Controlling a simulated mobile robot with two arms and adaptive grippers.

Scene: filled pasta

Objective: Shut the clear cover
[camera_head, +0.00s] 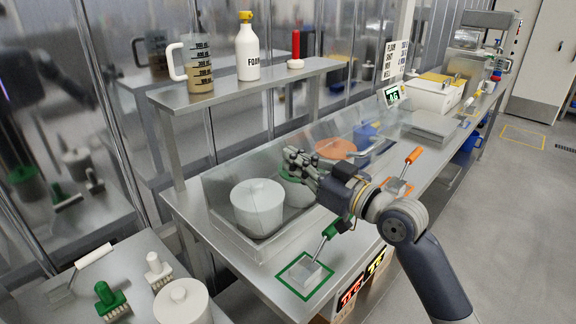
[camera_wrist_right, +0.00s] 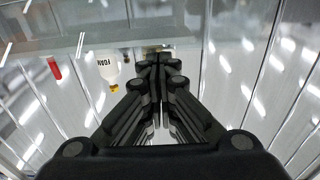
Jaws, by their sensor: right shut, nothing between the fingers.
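The clear cover (camera_head: 325,127) is a see-through panel over the long steel bin set in the counter. Its outline is faint, and I cannot tell its exact angle. The bin (camera_head: 235,240) shows a white lidded pot (camera_head: 257,208) at its near end. An orange lid (camera_head: 335,148) and a blue container (camera_head: 366,134) show farther along. My right gripper (camera_head: 291,160) is shut and empty, above the bin beside the white pot, and hides part of a green lid (camera_head: 290,175). I cannot tell whether it touches the cover. In the right wrist view its fingers (camera_wrist_right: 158,62) are together.
A shelf (camera_head: 225,97) behind the bin carries a measuring jug (camera_head: 197,68), a white foam bottle (camera_head: 247,52) and a red-handled tool (camera_head: 295,50). A green-handled scraper (camera_head: 318,250) lies near a green-framed mark on the front counter. An orange-handled scraper (camera_head: 411,160) lies farther right.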

